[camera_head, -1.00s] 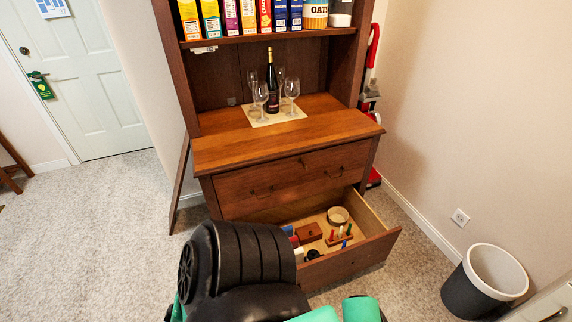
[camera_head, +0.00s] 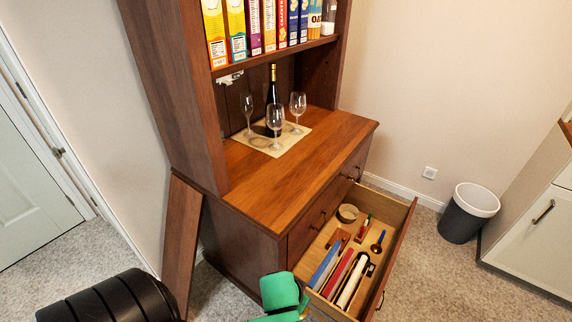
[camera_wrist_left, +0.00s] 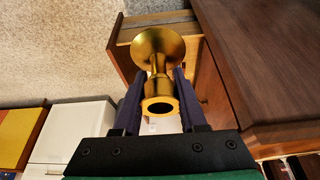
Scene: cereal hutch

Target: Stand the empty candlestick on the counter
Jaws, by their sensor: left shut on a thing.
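In the left wrist view a gold candlestick (camera_wrist_left: 158,62) sits between the two fingers of my left gripper (camera_wrist_left: 158,80), which is shut on it. Its wide round end points away from the camera. Its open socket faces the camera and looks empty. The wooden counter (camera_head: 255,185) of the hutch shows in the head view and, at the right, in the left wrist view (camera_wrist_left: 265,50). The candlestick appears beside the counter's edge, apart from it. My right gripper is out of view.
A bottle (camera_head: 273,95) and several wine glasses (camera_head: 275,118) stand on a mat (camera_head: 262,146) at the counter's back. The front counter strip is bare. Below, an open drawer (camera_head: 398,252) holds several items and juts out. A shelf of boxes (camera_head: 237,30) hangs above. A bin (camera_head: 468,215) stands right.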

